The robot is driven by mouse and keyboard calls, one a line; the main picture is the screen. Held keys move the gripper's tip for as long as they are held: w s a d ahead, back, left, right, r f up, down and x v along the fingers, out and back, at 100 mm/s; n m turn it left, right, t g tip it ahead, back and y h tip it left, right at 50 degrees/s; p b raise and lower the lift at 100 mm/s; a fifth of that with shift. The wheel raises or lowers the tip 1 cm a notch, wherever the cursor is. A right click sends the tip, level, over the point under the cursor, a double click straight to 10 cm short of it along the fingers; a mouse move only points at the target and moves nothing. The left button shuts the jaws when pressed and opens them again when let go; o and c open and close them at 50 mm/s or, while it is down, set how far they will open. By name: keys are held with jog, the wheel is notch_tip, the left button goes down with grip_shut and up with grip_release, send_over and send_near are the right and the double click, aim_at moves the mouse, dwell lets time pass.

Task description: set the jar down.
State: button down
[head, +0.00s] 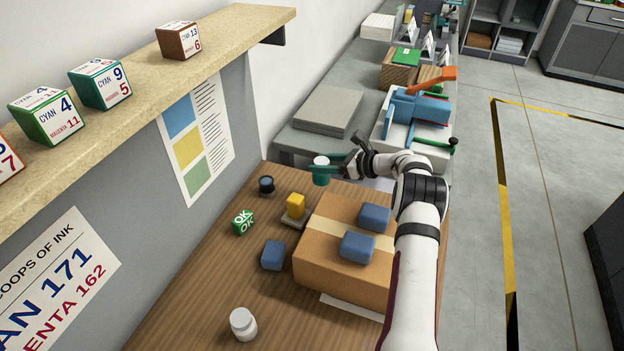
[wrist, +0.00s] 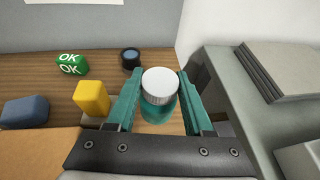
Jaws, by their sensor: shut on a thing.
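The jar has a white ribbed lid and a teal body. In the head view the jar (head: 320,175) is upright at the far end of the wooden table (head: 205,285). My gripper (head: 322,169) reaches it from the right, with teal fingers on its sides. In the wrist view the jar (wrist: 160,86) sits between the two fingers of my gripper (wrist: 160,105), lid towards the camera. The gripper is shut on it. The jar's underside is hidden, and I cannot tell whether it touches the table.
A dark round pot (head: 266,185), a green OK cube (head: 242,222), a yellow block (head: 296,205) and a blue block (head: 273,255) stand nearby. A cardboard box (head: 335,275) bears two blue blocks. A white jar (head: 243,324) stands in front.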

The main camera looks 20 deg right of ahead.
aim_at(329, 177)
jog(key=f, duration=0.2)
jog(key=w+a+f, duration=0.1)
jog(key=f, duration=0.1)
jog(key=w+a+f, duration=0.1)
jog(key=f, duration=0.1)
jog(key=shift+w+a, duration=0.15)
jog(key=shift+w, duration=0.1)
jog(key=shift+f, duration=0.2)
jog(key=shift+c, duration=1.5)
grip_release()
jog(key=shift+r, duration=0.25)
jog(key=v, duration=1.2)
jog(key=shift+f, duration=0.15)
